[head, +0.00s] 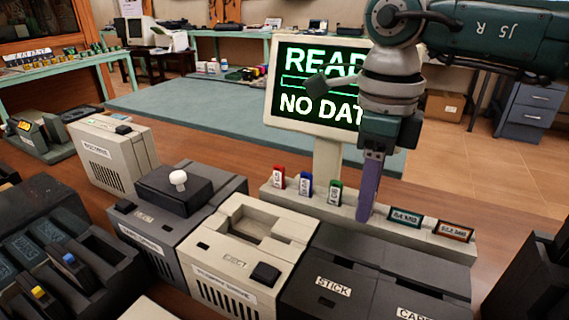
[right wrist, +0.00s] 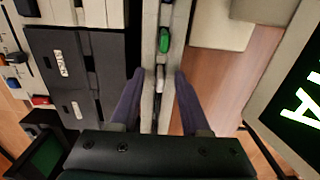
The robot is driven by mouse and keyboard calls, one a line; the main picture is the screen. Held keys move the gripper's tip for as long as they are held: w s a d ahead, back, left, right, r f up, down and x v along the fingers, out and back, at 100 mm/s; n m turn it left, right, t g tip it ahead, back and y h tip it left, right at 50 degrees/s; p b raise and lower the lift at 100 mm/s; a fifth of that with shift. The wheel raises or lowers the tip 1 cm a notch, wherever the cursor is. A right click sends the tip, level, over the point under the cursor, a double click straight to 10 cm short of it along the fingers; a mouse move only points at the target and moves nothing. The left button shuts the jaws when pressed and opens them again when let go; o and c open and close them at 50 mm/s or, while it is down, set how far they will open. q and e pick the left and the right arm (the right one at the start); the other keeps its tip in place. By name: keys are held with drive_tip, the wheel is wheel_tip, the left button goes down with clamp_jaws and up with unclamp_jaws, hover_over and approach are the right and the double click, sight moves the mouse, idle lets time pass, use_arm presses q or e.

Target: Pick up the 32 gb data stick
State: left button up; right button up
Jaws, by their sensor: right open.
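A pale stand (head: 390,228) holds a row of upright sticks: a red one (head: 278,177), a blue one (head: 306,185) and a green one (head: 335,193). The size labels are too small to read, so I cannot tell which is the 32 gb data stick. My right gripper (head: 368,212) points down at the stand, just right of the green stick. In the right wrist view its purple fingers (right wrist: 158,100) are open, on either side of the stand strip. A pale grey stick (right wrist: 160,78) shows between them, hidden in the head view. My left gripper is not in view.
Right of the gripper, a green-labelled card (head: 405,217) and an orange-labelled card (head: 453,231) stand in the same stand. A monitor (head: 318,88) rises behind it. Dark STICK and CARD units (head: 345,278) and a beige drive (head: 235,262) crowd the front.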

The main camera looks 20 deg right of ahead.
drive_tip(key=shift+c, duration=0.3)
clamp_jaws()
idle(0.3)
drive_tip(key=shift+r, duration=0.1)
